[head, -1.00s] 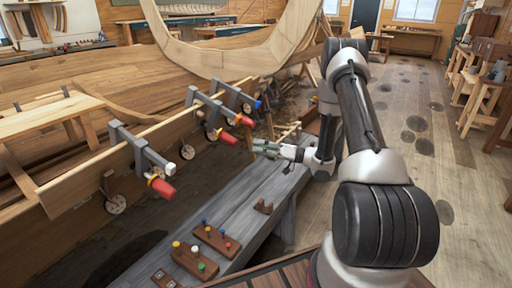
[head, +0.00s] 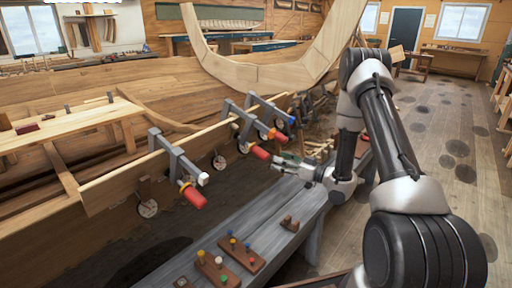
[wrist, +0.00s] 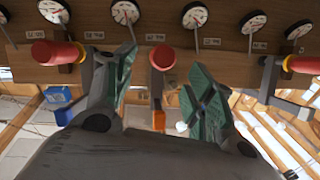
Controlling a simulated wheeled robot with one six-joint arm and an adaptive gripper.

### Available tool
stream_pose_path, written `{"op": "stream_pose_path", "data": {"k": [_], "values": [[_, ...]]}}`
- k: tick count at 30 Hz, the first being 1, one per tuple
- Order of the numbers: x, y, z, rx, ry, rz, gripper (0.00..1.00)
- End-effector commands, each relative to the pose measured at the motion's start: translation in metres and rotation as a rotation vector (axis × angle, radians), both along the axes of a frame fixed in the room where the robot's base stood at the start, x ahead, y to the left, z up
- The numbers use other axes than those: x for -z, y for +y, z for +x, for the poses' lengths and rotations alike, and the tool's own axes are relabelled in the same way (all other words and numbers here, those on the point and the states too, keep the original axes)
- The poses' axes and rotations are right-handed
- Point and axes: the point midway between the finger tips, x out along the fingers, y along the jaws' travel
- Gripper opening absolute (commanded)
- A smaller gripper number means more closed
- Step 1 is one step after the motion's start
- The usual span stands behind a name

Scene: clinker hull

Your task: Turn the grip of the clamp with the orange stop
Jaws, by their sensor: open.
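Three grey clamps sit along the hull's plank edge, each with a red grip. The middle clamp has an orange stop, seen in the wrist view (wrist: 158,119) below its red grip (wrist: 163,57). That grip also shows in the head view (head: 261,152). My gripper (wrist: 161,68) is open, with its green-padded fingers on either side of the middle grip in the picture; no contact is visible. In the head view my gripper (head: 284,163) is just right of that grip. The far clamp has a blue stop (wrist: 61,100); the near clamp has a white stop (head: 203,179).
The neighbouring red grips, left (wrist: 55,53) and right (wrist: 303,65), flank my fingers. Several dials (wrist: 194,15) line the plank. A grey bench (head: 235,225) with wooden blocks and coloured pegs stands below. Open floor (head: 450,150) lies to the right.

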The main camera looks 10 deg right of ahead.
Motion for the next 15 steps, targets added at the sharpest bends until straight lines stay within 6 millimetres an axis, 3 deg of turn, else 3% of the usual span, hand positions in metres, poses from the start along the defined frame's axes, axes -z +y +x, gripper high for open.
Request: {"op": "stream_pose_path", "data": {"k": [6,15], "values": [[-0.002,0.016,0.000,0.091,-0.150,-0.212,0.55],[-0.002,0.045,0.034,0.093,-0.160,-0.224,0.55]]}}
